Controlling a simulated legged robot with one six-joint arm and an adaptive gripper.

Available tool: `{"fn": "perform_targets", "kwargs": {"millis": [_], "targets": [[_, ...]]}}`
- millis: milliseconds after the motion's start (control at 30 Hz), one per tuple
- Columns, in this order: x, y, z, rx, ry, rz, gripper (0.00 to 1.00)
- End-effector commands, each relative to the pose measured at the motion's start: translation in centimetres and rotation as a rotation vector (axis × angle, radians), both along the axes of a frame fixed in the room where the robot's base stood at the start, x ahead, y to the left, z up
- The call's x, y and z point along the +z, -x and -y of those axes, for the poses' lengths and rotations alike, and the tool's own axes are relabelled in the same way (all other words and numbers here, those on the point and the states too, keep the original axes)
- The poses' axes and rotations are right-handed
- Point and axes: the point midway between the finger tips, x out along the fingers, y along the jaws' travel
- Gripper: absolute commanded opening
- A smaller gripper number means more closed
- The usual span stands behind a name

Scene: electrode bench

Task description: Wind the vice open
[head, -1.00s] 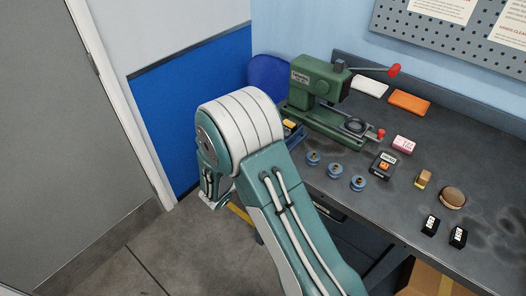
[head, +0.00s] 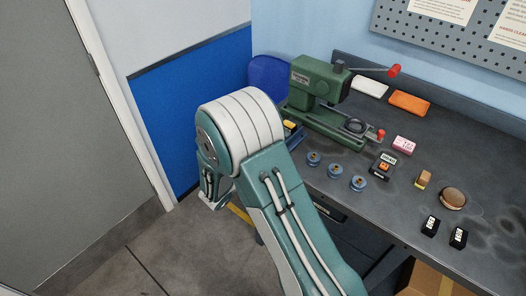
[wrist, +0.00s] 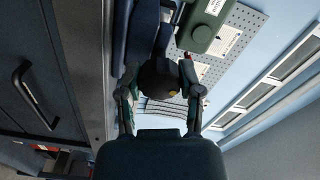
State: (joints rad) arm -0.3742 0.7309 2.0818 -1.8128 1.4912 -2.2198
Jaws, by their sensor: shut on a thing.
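In the wrist view the two fingers of my gripper (wrist: 160,76) are on either side of a dark round part (wrist: 158,82) with a small orange-yellow spot, and are shut on it. A dark blue upright body (wrist: 144,38) stands just beyond it. I cannot tell surely whether these are the vice and its handle. In the head view a small blue piece with a yellow top (head: 291,127) shows at the bench's left end, partly hidden behind my arm. My gripper is hidden there.
A green press (head: 320,82) with a red-tipped lever stands at the back left of the bench (head: 400,208). Blue round pieces (head: 336,171), small labelled blocks (head: 430,226) and a wooden disc (head: 453,197) lie to its right. A drawer handle (wrist: 34,93) shows left in the wrist view.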

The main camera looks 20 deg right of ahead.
Motion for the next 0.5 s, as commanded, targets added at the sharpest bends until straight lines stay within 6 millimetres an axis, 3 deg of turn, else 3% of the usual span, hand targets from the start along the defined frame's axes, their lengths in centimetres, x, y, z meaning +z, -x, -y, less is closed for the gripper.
{"fn": "perform_targets", "kwargs": {"millis": [500], "targets": [[-0.31,0.02,-0.11,0.005,0.014,-0.032,0.0]]}}
